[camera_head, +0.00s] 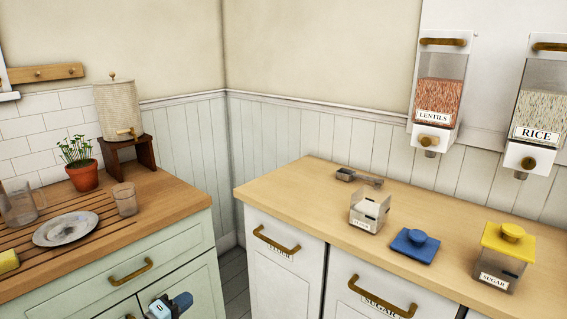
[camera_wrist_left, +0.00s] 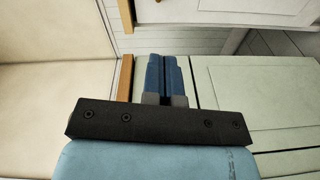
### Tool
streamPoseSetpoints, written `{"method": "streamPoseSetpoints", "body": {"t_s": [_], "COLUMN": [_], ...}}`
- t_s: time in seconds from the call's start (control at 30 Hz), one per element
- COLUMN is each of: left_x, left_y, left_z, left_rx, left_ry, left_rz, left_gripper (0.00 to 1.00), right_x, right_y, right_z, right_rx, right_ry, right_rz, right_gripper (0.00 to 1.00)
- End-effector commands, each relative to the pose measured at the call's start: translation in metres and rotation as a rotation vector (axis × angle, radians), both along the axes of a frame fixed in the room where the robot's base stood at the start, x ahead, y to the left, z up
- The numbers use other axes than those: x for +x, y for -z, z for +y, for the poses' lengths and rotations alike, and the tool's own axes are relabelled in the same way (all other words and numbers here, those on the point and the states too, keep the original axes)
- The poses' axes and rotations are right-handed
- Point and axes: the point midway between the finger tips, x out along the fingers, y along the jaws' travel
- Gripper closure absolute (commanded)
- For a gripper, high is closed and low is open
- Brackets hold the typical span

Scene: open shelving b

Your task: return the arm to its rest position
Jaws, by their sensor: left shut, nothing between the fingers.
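My left gripper (camera_head: 181,303) shows at the bottom of the head view, low in front of the pale green cabinet (camera_head: 189,256). In the left wrist view its two blue fingers (camera_wrist_left: 165,75) lie side by side, shut with nothing between them. The gripper is apart from the objects on the counters. My right arm and gripper are not in either view.
The wooden counter (camera_head: 165,194) holds a plate (camera_head: 66,229), a glass (camera_head: 124,199) and a potted plant (camera_head: 83,178). The other counter (camera_head: 290,190) holds an open clear canister (camera_head: 368,212), a blue lid (camera_head: 414,245) and a yellow-lidded sugar canister (camera_head: 499,272). A floor gap (camera_head: 233,279) separates the cabinets.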

Motion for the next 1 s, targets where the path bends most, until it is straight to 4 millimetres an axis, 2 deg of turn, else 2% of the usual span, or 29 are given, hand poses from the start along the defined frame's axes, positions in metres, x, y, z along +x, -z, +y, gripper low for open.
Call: {"method": "streamPoseSetpoints", "body": {"t_s": [0.03,0.27,0.37,0.5,0.6,0.7,0.8,1.0], "left_x": [-0.021,-0.083,-0.119,-0.183,-0.23,-0.269,-0.3,-0.349], "left_y": [0.016,0.049,0.063,0.08,0.085,0.085,0.083,0.074], "left_z": [-0.013,-0.019,-0.02,-0.015,-0.007,0.002,0.01,0.025], "left_rx": [0.038,0.311,0.468,0.759,0.989,1.186,1.342,1.591], "left_ry": [0.005,-0.012,-0.007,0.026,0.078,0.143,0.21,0.349], "left_rz": [0.001,-0.061,-0.09,-0.139,-0.177,-0.211,-0.238,-0.286], "left_gripper": [1.0,1.0,1.0,1.0,1.0,1.0,1.0,1.0], "right_x": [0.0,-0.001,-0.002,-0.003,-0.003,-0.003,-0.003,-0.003], "right_y": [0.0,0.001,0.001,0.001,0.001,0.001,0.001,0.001], "right_z": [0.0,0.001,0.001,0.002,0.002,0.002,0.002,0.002], "right_rx": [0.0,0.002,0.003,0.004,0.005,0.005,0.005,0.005], "right_ry": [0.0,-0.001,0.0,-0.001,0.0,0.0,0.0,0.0], "right_rz": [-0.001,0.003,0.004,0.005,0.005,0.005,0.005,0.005], "right_gripper": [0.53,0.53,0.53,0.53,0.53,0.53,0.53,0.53]}}
